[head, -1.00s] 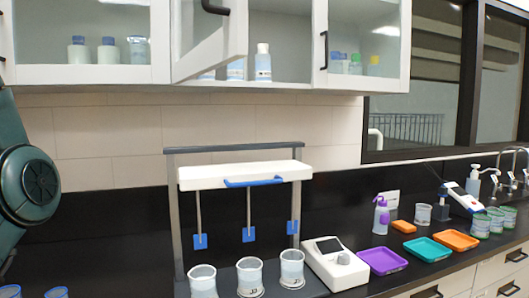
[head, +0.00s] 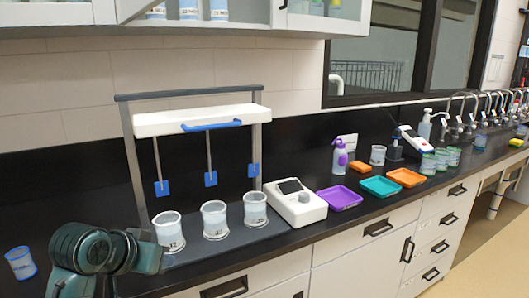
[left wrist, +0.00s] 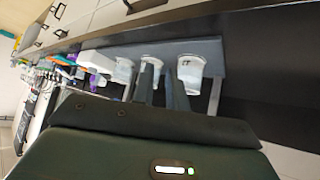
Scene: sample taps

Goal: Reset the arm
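My left arm (head: 95,255) shows at the lower left of the head view, low in front of the counter; its gripper cannot be made out there. In the left wrist view my left gripper (left wrist: 162,80) has two dark fingers a little apart, with nothing seen held between them. Beyond the fingers stand the clear beakers (left wrist: 190,72) of the stirrer, apart from the gripper as far as I can tell. My right arm and gripper are in neither view.
A paddle stirrer (head: 190,119) with several blue paddles stands behind three beakers (head: 214,221). A white meter (head: 297,204) and purple (head: 339,197), teal (head: 380,187) and orange (head: 406,177) trays lie to the right. A blue-rimmed cup (head: 20,263) is at far left. Taps line the back right.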

